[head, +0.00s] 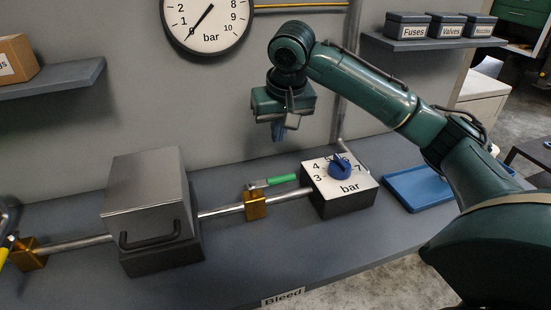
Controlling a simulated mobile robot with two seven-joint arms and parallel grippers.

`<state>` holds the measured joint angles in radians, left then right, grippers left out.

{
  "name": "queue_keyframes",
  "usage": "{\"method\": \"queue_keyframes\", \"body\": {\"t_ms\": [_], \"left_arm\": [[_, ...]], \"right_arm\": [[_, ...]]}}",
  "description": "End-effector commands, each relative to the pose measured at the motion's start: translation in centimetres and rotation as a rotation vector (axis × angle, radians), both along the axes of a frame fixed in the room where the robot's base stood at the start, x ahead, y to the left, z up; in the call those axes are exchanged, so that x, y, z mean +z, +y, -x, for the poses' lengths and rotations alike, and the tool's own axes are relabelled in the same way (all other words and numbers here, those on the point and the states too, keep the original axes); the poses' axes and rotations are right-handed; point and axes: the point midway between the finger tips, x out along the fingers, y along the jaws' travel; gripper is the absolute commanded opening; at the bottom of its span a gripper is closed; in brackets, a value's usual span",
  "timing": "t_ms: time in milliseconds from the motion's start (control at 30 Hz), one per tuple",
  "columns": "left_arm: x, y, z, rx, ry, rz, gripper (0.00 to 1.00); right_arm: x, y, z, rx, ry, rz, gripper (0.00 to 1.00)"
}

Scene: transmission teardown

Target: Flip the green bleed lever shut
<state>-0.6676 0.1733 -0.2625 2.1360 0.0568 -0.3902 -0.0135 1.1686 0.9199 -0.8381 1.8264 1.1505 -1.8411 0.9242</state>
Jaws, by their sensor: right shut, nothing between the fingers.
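The green bleed lever (282,179) sits on a brass valve block (255,204) on the pipe, between the steel box and the dial box. Its green handle points right, roughly in line with the pipe, with its tip near the dial box. My right gripper (279,132) is shut and empty. It points down in the air above and behind the lever, apart from it. My left gripper is not in view.
A dial box (345,204) with a blue knob (340,170) stands right of the lever. A steel box (150,205) with a black handle stands left. A blue tray (418,187) lies at the right. A gauge (207,22) hangs on the wall. The front bench is clear.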

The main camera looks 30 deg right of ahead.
Motion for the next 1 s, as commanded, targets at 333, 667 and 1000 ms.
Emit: {"method": "queue_keyframes", "body": {"t_ms": [333, 667, 1000], "left_arm": [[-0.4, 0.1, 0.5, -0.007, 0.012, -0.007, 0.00], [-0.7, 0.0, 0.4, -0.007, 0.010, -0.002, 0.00], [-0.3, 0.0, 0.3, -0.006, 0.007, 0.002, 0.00]], "right_arm": [[-0.2, 0.0, -0.1, 0.000, 0.000, 0.000, 0.00], [-5.3, -0.4, -1.5, 0.000, 0.004, 0.002, 0.00], [-9.1, -0.4, -1.3, 0.004, -0.003, 0.003, 0.00]]}}
